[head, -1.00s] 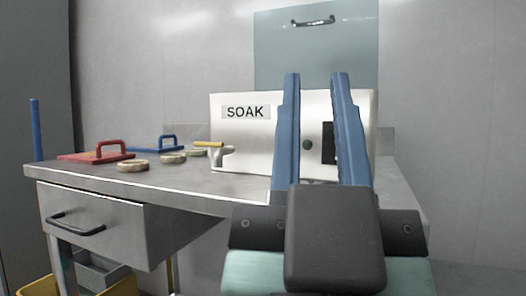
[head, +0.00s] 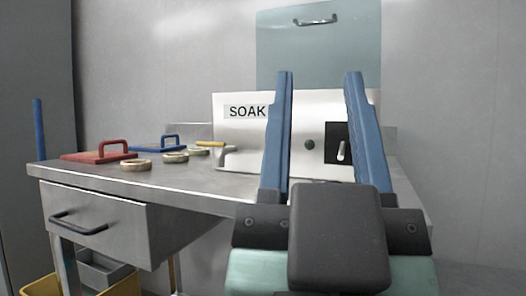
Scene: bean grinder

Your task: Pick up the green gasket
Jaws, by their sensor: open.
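The front one (head: 136,165) looks tan. The middle one (head: 174,157) looks faintly greenish, and the back one (head: 199,152) sits by the white box's spout. Their colours are pale, so I cannot tell for sure which is green. My gripper (head: 318,75) is open and empty, its two blue fingers spread apart and pointing up in the picture. It appears right of the gaskets, in front of the white box, touching none of them.
A red plate with a handle (head: 98,157) and a blue one (head: 158,147) lie at the table's left. A drawer (head: 95,222) is below. The table's front strip (head: 190,183) is clear.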

